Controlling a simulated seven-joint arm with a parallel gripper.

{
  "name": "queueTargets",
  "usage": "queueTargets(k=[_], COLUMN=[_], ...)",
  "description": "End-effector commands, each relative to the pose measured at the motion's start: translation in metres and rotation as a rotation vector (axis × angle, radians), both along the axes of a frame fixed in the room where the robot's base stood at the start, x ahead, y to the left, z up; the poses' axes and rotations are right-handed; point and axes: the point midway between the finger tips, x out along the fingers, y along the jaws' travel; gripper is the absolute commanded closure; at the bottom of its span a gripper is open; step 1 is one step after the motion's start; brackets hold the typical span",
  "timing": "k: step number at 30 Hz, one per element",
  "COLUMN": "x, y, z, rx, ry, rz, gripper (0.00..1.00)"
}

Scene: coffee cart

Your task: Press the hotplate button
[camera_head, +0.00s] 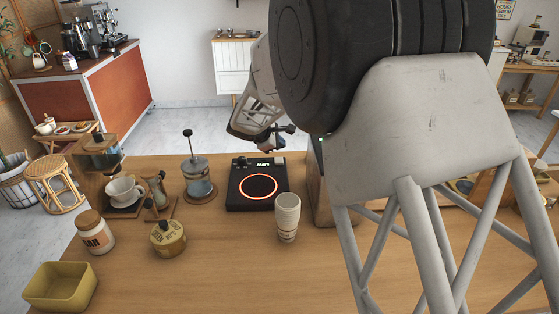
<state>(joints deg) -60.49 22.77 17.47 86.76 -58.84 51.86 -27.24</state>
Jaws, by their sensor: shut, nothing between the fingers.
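The hotplate (238,200) is a flat black square on the wooden table, with a glowing orange ring on top. A small lit display at its back edge reads LOW. I cannot make out a separate button; small dark controls sit along the back edge. My gripper (272,146) is shut and empty. It points down, just above and behind the back right part of the hotplate. I see a gap between the fingertips and the hotplate, but cannot tell its depth.
A ribbed pale cup (287,220) stands in front right of the hotplate. A French press (196,178) stands left of it, and a brown box (318,195) right. A round tin (168,239), jar (95,232) and yellow tray (45,304) are at the left.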

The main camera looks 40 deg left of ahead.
Motion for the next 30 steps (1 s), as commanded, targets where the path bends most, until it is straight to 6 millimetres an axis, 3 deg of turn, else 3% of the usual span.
queueTargets(k=[13,30], x=[0.000,0.000], y=[0.000,0.000], z=[0.029,0.032], rx=[-0.001,-0.001], ry=[-0.001,0.000], rz=[0.000,-0.001], gripper=[1.00,1.00])
